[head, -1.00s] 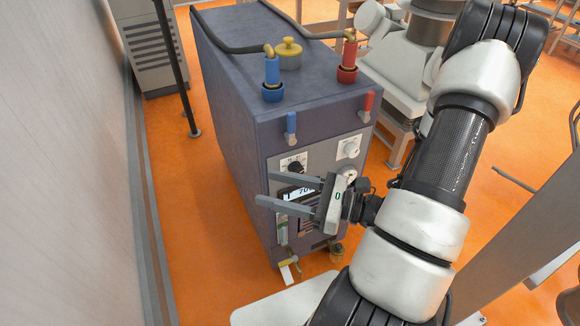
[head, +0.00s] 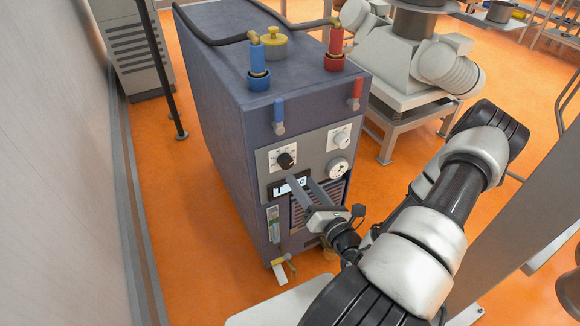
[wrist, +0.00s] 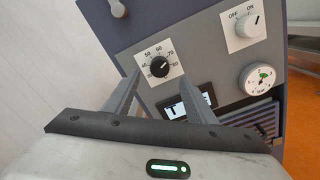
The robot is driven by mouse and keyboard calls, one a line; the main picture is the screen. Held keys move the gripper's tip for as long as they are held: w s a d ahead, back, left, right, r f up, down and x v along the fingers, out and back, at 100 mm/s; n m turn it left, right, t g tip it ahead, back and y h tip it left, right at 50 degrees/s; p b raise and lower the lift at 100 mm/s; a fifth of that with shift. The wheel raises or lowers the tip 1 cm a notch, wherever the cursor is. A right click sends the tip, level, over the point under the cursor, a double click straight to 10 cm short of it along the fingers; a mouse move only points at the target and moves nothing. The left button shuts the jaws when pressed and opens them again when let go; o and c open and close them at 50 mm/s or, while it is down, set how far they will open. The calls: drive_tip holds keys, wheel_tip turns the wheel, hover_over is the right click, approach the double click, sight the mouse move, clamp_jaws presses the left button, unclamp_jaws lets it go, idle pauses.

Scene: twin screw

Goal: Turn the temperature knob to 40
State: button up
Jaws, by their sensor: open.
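The temperature knob (head: 286,160) is a black dial on a white plate, at the upper left of the machine's front panel. My gripper (head: 301,182) is open and empty, pointing at the panel. In the head view its fingertips lie just below and right of the knob, in front of the display. In the wrist view the fingers appear on either side below the knob, apart from it.
An ON/OFF switch (wrist: 250,26) sits right of the knob, with a round gauge (wrist: 258,79) below it. A lit display (wrist: 199,103) lies under the knob, partly covered by a finger. Blue (head: 279,116) and red (head: 357,94) valve handles project above the panel.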

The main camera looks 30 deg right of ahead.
sight(289, 164)
drive_tip(key=w, duration=0.8)
drive_tip(key=shift+w+a+b, duration=0.15)
drive_tip(key=shift+w+b, duration=0.05)
drive_tip(key=shift+b, duration=0.1)
drive_tip(key=c, duration=1)
